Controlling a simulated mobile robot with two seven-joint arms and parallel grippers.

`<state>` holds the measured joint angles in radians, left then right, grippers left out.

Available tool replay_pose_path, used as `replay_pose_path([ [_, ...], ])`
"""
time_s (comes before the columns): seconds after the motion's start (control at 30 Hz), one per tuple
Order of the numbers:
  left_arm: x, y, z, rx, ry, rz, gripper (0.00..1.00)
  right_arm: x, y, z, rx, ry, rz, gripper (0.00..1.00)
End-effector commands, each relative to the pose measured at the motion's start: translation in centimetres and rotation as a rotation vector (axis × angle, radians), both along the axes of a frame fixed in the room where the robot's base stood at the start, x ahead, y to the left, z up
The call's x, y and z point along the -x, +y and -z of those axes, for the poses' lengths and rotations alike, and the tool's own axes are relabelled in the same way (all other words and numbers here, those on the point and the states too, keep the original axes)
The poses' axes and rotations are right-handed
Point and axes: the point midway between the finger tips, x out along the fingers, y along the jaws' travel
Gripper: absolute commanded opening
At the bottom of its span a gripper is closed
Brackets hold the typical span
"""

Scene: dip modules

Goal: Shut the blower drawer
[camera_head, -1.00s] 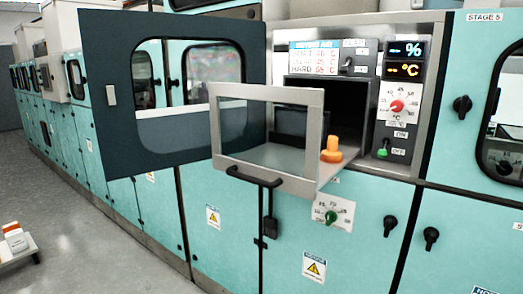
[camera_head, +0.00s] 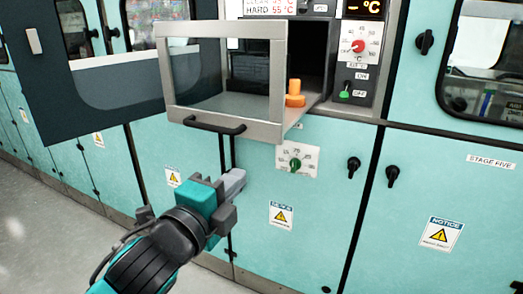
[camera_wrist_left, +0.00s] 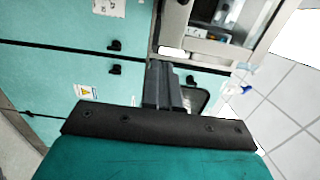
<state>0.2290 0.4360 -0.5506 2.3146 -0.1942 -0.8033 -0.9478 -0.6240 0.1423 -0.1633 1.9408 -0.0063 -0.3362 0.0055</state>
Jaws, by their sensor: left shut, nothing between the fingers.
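The blower drawer (camera_head: 272,131) is pulled out of its bay, with a grey framed window front and a black bar handle (camera_head: 213,125) along its lower edge. An orange knob-shaped piece (camera_head: 294,95) stands inside it near the right side. My left gripper (camera_head: 236,181) is shut and empty. In the head view it shows below the handle, in front of the teal cabinet, apart from the drawer. In the left wrist view its closed fingers (camera_wrist_left: 164,85) point toward the machine, with a grey framed part at the upper right. My right gripper is not in view.
A dark door with a window (camera_head: 85,70) stands open left of the drawer. A control panel with a red dial (camera_head: 358,46) is to its right. Below are a green-centred dial (camera_head: 295,164) and black latches (camera_head: 353,166). The floor (camera_head: 35,225) at lower left is clear.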

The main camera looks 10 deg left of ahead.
Motion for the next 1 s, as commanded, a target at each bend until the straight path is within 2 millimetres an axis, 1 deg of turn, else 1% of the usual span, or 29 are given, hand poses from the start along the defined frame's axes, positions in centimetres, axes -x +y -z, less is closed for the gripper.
replay_pose_path([
  [0.4, -7.3, -2.7, -0.1, 0.007, 0.001, -0.001, 0.0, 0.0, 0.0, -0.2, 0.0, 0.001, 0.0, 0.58],
  [0.6, -10.2, -3.7, 0.0, 0.007, 0.002, 0.0, 0.0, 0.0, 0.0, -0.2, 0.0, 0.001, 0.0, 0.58],
  [0.8, -11.7, -4.2, 0.0, 0.006, 0.002, 0.0, 0.0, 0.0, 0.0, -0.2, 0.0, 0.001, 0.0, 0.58],
  [1.0, -12.0, -4.4, 0.0, 0.006, 0.002, 0.0, 0.0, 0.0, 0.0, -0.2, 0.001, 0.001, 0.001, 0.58],
])
